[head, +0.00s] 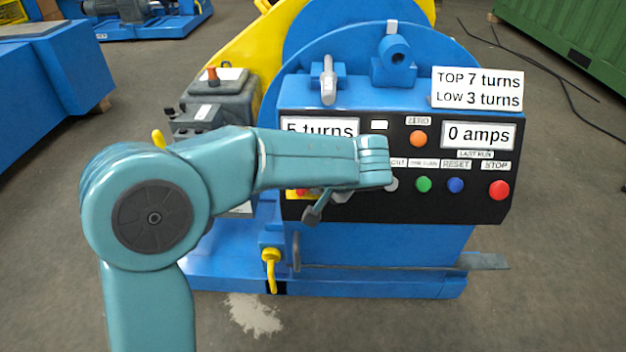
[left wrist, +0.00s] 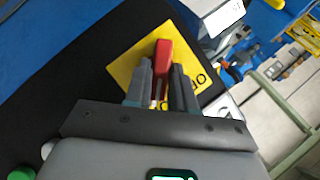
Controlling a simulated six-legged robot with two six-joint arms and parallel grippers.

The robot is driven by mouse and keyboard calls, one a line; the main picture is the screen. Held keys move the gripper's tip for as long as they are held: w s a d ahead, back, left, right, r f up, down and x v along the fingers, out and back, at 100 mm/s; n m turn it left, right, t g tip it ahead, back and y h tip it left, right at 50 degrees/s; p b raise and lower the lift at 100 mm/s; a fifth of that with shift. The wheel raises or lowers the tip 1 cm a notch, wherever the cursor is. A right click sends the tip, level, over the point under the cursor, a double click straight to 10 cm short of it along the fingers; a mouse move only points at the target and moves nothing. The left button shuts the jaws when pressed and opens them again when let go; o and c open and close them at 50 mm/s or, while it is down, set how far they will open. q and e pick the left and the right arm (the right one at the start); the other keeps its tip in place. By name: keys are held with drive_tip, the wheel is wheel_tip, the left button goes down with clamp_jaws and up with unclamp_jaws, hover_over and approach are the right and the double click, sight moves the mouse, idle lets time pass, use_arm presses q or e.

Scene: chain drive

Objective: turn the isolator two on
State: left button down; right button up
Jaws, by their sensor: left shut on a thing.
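A red isolator handle (left wrist: 163,52) stands on a yellow plate (left wrist: 122,70) in the left wrist view. A letter shows on the plate, but the full label cannot be read. My left gripper (left wrist: 162,75) is shut on the red handle, one finger on each side. In the head view the yellow plate (head: 291,194) and a bit of red show at the lower left of the black control panel (head: 460,205). My left forearm and wrist cover most of that corner. My right gripper is not in view.
The panel carries green (head: 423,184), blue (head: 455,185) and red (head: 499,190) buttons, an orange button (head: 418,139) and a "0 amps" display (head: 478,135). The "5 turns" display (head: 320,128) is partly covered by my arm. A yellow hook (head: 271,262) hangs below.

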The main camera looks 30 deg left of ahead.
use_arm(q)
drive_tip(key=shift+f, duration=0.15)
drive_tip(key=c, duration=1)
unclamp_jaws()
drive_tip(key=shift+c, duration=0.2)
drive_tip(key=p+v, duration=0.4)
drive_tip(key=v, duration=1.2)
drive_tip(key=shift+d+p, duration=0.15)
drive_tip(key=shift+p, duration=0.25)
